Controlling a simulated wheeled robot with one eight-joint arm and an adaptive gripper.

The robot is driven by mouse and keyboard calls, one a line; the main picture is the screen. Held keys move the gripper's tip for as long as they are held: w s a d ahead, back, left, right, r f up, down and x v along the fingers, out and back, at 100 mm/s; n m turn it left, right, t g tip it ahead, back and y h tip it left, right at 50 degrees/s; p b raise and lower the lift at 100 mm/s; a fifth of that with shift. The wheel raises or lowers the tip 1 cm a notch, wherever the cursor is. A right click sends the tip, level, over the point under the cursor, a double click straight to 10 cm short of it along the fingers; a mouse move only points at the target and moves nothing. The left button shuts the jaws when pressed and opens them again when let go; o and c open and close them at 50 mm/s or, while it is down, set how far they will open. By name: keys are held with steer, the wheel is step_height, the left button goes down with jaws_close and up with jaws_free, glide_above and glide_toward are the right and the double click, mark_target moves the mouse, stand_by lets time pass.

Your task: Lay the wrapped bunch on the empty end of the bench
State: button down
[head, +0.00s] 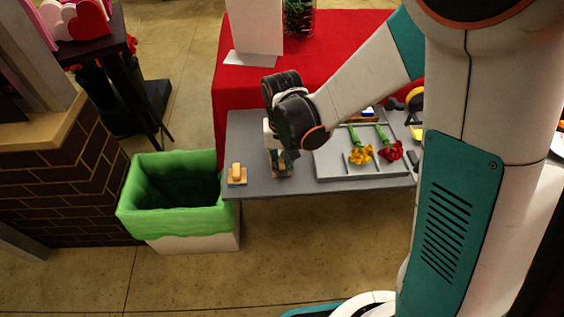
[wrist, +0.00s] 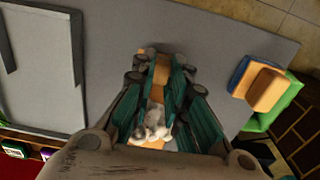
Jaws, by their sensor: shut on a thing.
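My gripper (wrist: 155,80) is shut on a tan thing (wrist: 160,72) with a crumpled whitish part (wrist: 152,122); the fingers hide much of it, and I cannot tell whether it is the wrapped bunch. In the head view my gripper (head: 281,160) points down low over the left part of the grey bench (head: 300,184). I cannot tell whether the held thing touches the bench. A yellow flower (head: 361,154) and a red flower (head: 391,151) with green stems lie at the tray on the bench's right part.
A tan block on a blue one (head: 237,175) sits at the bench's left front corner; they also show in the wrist view (wrist: 265,90). A grey tray (head: 333,168) fills the right part. A green-lined bin (head: 170,222) stands left. A red-covered table (head: 240,95) stands behind.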

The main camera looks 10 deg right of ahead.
stand_by(0.3)
steer(key=c, duration=1.5)
jaws_free()
steer(key=o, duration=0.4)
steer(key=shift+r+p, duration=2.45)
steer(key=shift+r, duration=1.05)
